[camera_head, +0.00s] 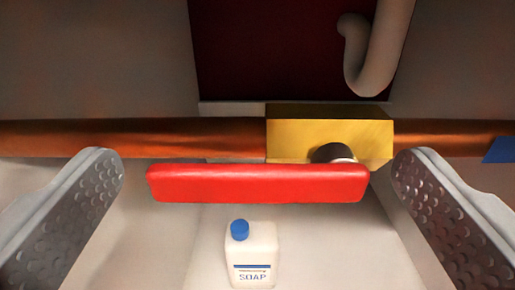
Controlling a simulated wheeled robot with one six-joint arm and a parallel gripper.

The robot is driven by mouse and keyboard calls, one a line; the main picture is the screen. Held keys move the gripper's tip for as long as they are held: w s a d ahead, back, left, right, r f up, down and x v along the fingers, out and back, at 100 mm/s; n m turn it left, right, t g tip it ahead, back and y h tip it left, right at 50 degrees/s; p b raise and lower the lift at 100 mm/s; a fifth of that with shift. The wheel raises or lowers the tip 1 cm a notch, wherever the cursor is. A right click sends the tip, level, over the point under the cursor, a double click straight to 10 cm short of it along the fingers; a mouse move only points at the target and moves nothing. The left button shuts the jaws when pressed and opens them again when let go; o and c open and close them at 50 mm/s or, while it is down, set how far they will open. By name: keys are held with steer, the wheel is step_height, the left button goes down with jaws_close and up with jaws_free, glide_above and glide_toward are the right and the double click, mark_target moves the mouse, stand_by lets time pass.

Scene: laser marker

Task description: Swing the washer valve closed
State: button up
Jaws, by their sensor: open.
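The washer valve has a brass body (330,135) set in a copper pipe (160,138) that runs left to right. Its red handle (258,183) lies level, parallel to the pipe and in front of it. A dark round stem (334,153) shows behind the handle's right part. My gripper (258,172) is open, with one finger left of the handle and one right of it. Gaps show between the handle and both fingers; I cannot tell their depth relative to it.
A white soap bottle (252,258) with a blue cap stands below the handle. A pale curved pipe (374,58) hangs at the upper right before a dark red panel (275,50). Blue tape (499,150) is on the copper pipe's right end. Pale walls flank both sides.

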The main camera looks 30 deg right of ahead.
steer(key=c, duration=1.3)
steer(key=shift+c, duration=0.2)
